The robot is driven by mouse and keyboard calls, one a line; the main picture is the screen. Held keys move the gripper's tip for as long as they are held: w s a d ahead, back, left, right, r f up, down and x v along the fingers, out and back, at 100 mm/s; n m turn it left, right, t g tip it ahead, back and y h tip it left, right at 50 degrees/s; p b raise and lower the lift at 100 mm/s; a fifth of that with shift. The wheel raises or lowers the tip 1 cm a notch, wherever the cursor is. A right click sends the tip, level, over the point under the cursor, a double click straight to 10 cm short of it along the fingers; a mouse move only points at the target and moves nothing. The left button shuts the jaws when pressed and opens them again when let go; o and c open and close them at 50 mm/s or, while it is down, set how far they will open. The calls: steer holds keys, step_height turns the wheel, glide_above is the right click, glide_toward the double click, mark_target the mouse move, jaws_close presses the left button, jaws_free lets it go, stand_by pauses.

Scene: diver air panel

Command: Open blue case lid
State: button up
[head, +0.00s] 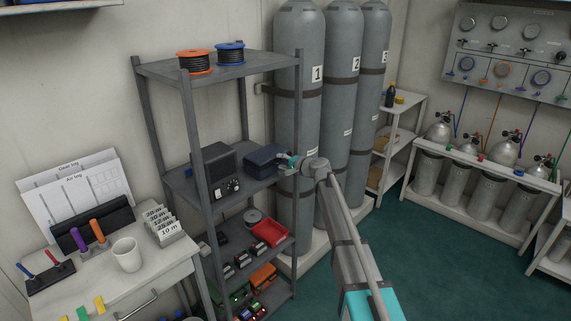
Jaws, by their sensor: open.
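The blue case (264,158) sits on the middle shelf of the grey rack, at the right end of that shelf. Its lid looks shut. My gripper (287,161) is at the right side of the case, close to it; I cannot tell whether it touches. The gripper is small in this view and looks open, with nothing visible held between its fingers. My arm reaches up to it from the lower right and passes in front of the gas cylinders.
A black radio-like box (216,168) stands left of the case on the grey rack (186,191). A rack post rises beside my gripper. Tall grey cylinders (297,120) stand close behind. A white desk (163,262) with a mug (127,255) is at left.

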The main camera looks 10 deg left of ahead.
jaws_close()
stand_by(0.3)
